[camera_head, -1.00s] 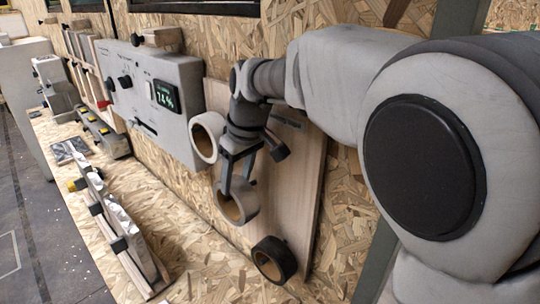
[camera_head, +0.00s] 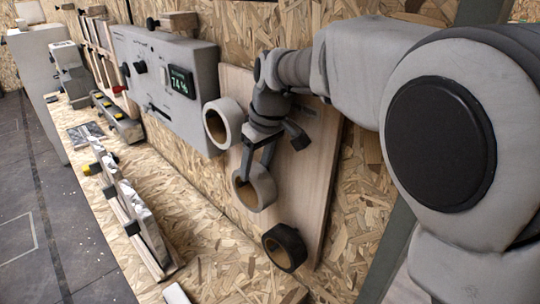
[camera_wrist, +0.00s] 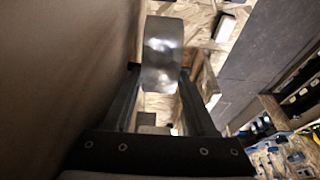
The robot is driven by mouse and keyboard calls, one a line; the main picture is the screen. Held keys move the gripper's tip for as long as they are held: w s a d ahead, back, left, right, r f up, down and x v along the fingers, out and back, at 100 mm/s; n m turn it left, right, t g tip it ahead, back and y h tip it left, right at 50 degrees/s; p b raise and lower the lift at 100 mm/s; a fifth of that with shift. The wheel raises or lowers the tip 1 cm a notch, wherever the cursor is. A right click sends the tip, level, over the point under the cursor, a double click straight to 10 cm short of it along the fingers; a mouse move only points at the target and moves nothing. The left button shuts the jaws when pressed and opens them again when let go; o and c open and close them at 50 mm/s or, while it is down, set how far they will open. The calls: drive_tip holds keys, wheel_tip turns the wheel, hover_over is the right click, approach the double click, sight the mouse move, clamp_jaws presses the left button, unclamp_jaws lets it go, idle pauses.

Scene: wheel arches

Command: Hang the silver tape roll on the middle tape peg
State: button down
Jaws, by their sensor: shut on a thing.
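The silver tape roll (camera_head: 262,190) is at the middle height of the wooden tape board (camera_head: 308,185), between a white roll above and a black roll below. My gripper (camera_head: 252,172) is shut on it, reaching down from above with one finger on each side of its band. In the wrist view the shiny silver band (camera_wrist: 162,60) shows between the two fingers of my gripper (camera_wrist: 160,88). The middle peg is hidden, and I cannot tell whether the roll is around it.
A white tape roll (camera_head: 222,124) hangs close above my gripper's left side. A black tape roll (camera_head: 285,247) hangs below. A grey box with a display (camera_head: 165,85) is on the wall to the left. The bench (camera_head: 215,240) below is partly clear.

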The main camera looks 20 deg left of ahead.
drive_tip(key=shift+c, duration=0.6)
unclamp_jaws()
drive_tip(key=shift+r, duration=0.15)
